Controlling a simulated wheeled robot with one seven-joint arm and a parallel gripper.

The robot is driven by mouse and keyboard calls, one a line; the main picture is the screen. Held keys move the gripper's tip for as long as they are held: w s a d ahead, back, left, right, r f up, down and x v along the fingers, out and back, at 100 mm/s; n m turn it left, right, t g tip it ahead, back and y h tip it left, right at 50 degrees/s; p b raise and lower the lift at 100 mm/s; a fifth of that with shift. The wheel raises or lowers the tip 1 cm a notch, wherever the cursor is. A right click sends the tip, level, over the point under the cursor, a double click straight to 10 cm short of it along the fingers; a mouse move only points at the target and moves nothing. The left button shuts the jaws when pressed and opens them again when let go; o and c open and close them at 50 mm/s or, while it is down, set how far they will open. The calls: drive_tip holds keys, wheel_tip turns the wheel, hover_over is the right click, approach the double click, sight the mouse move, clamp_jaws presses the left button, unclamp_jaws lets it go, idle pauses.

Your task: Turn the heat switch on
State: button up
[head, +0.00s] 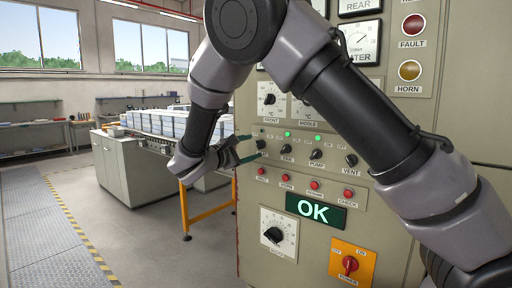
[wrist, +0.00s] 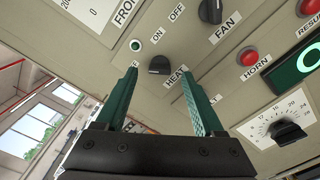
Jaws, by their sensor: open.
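The heat switch (wrist: 159,65) is a small black rotary knob on the beige panel, labelled HEAT, with ON and OFF marks above it. My gripper (wrist: 160,75) is open, with one green finger on each side of the knob in the wrist view. I cannot tell if the fingers touch the knob or which mark it points to. In the head view my gripper (head: 242,148) is at the panel's left edge, next to the heat knob (head: 261,144).
Fan (head: 286,149), pump (head: 316,154) and vent (head: 351,160) knobs follow to the right; green lamps glow above fan and pump. Red buttons (head: 314,184) and a green OK display (head: 315,209) lie below. A conveyor with stacked blocks (head: 160,122) stands left.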

sight(260, 145)
drive_tip(key=shift+x, duration=1.5)
clamp_jaws()
drive_tip(key=shift+m, duration=0.4)
drive_tip(key=m, duration=0.6)
drive_tip(key=shift+f, duration=0.1)
drive_tip(key=m, duration=0.7)
